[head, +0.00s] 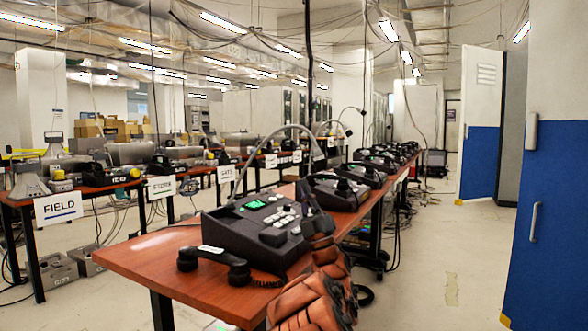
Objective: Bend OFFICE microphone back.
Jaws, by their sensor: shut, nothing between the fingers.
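The nearest paging phone (262,222) is a black desk console with a green screen, on the front end of the wooden table. Its grey gooseneck microphone (262,137) rises from the back left and arches over to the right, its tip hanging above the console's right side. I cannot read an OFFICE label; the small tag on the handset (214,262) is too small. My gripper (308,190) is dark, at the end of my orange-brown arm, shut and empty. It appears at the console's right edge, below the microphone's tip; I cannot tell whether it touches anything.
The wooden table (150,258) runs back to the right with several more consoles, such as the second one (336,192). A parallel table at left carries other gear and signs, including FIELD (58,208). A blue-and-white cabinet (556,200) stands right; the aisle floor between is clear.

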